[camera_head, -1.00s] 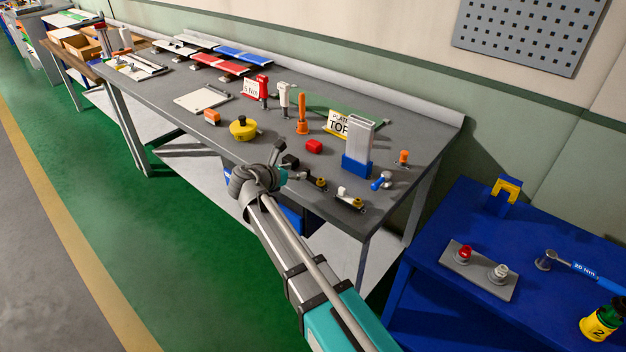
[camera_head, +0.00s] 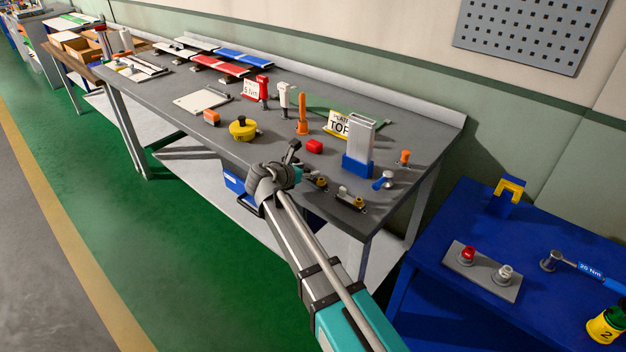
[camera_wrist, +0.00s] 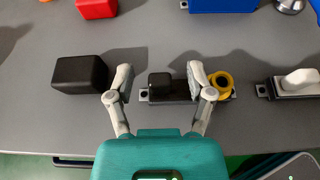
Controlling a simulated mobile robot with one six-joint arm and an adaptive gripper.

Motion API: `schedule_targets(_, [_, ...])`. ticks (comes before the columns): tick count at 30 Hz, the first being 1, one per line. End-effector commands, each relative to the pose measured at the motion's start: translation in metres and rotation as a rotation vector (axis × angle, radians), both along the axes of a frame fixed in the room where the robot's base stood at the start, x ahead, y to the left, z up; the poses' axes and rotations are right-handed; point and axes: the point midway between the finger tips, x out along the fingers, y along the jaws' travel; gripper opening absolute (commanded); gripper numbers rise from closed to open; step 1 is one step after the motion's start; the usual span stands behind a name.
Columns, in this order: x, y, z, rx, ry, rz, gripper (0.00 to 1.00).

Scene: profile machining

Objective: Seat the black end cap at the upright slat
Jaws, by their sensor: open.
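The upright slat (camera_head: 360,136) is a light grey hollow profile standing in a blue base (camera_head: 357,167) near the bench's right end. The base's lower edge also shows at the top of the wrist view (camera_wrist: 222,4). The black end cap (camera_wrist: 80,74) appears as a plain black block on the bench, left of my gripper in the wrist view. In the head view my arm hides it. My gripper (camera_wrist: 160,79) is open and empty above the bench. A small black fixture with a yellow ring (camera_wrist: 219,84) lies between and beneath its fingers.
A second fixture with a white part (camera_wrist: 299,82) sits right of the yellow-ringed one. A blue table (camera_head: 430,245) adjoins at right.

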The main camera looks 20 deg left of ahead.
Motion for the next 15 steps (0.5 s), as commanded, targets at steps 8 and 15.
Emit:
schedule_targets(8, [-0.0001, 0.0000, 0.0000, 0.000, 0.000, 0.000, 0.63])
schedule_targets(15, [-0.0001, 0.0000, 0.0000, 0.000, 0.000, 0.000, 0.18])
